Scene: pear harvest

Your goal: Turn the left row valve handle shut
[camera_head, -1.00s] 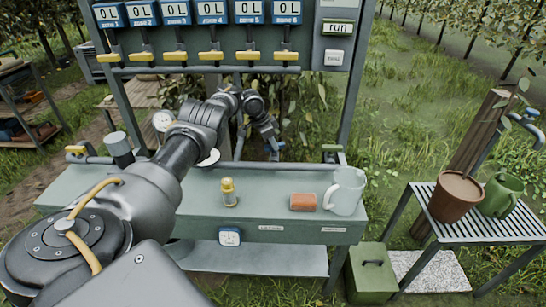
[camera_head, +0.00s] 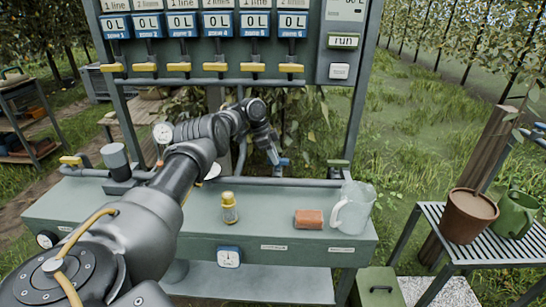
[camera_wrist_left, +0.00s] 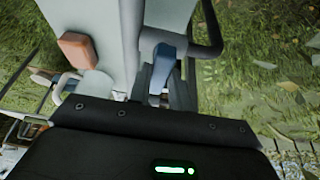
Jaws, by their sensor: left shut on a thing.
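My left gripper (camera_head: 275,156) reaches over the bench to the pipe along its back edge. It is shut on a blue handle (camera_head: 284,162). In the left wrist view the handle (camera_wrist_left: 164,66) sits between the two dark fingers, which hide part of it. I cannot read a row label on this handle. A yellow handle (camera_head: 70,160) is at the left end of the pipe, and a green handle (camera_head: 338,163) is at the right end. My right gripper is not in view.
On the bench (camera_head: 130,205) stand a yellow-capped bottle (camera_head: 229,208), an orange block (camera_head: 309,219) and a clear jug (camera_head: 353,209). A meter panel (camera_head: 205,50) with several yellow levers rises behind. A slatted table (camera_head: 433,214) with pots is at right.

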